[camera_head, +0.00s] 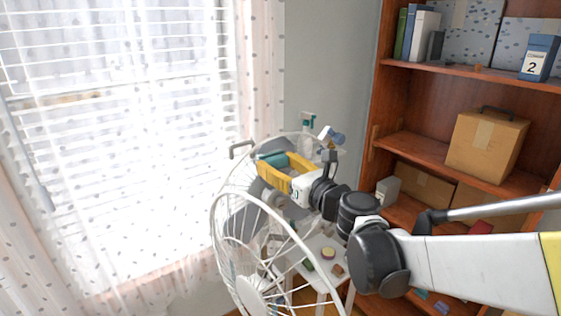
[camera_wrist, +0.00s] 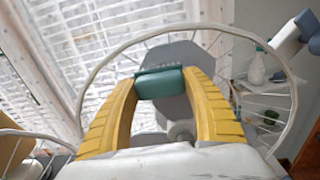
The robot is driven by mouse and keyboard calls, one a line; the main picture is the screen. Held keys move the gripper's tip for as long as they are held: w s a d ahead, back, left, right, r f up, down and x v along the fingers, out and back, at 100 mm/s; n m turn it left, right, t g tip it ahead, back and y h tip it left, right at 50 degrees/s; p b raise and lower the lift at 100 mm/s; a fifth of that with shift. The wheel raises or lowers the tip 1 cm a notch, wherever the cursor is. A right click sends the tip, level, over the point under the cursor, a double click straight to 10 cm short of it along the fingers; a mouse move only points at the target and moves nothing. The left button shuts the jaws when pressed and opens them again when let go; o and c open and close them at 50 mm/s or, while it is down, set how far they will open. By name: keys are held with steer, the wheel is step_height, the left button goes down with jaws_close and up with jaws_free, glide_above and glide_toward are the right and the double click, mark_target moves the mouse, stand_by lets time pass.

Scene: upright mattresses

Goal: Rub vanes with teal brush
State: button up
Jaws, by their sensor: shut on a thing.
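My gripper (camera_head: 274,166) has yellow fingers and is shut on the teal brush (camera_head: 271,156). In the wrist view the brush (camera_wrist: 160,83) lies crosswise between the fingertips. A white wire-cage fan (camera_head: 243,285) stands below and left of my gripper. Its grey vanes (camera_head: 252,194) show behind and below the fingers in the head view. In the wrist view a grey vane (camera_wrist: 180,55) is right behind the brush, inside the round cage ring. I cannot tell whether the brush touches it. My fingers hide part of the vanes.
A window with white blinds (camera_head: 120,120) and dotted curtains (camera_head: 262,70) is at the left. A wooden shelf (camera_head: 400,100) with boxes stands at the right. A small white table (camera_head: 325,275) with small items is below my arm. A spray bottle (camera_wrist: 257,68) stands behind the cage.

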steer(key=shift+d, duration=0.1)
steer(key=shift+p+v, duration=0.4)
steer(key=shift+v, duration=2.55)
steer(key=o, duration=0.4)
steer(key=c, duration=0.4)
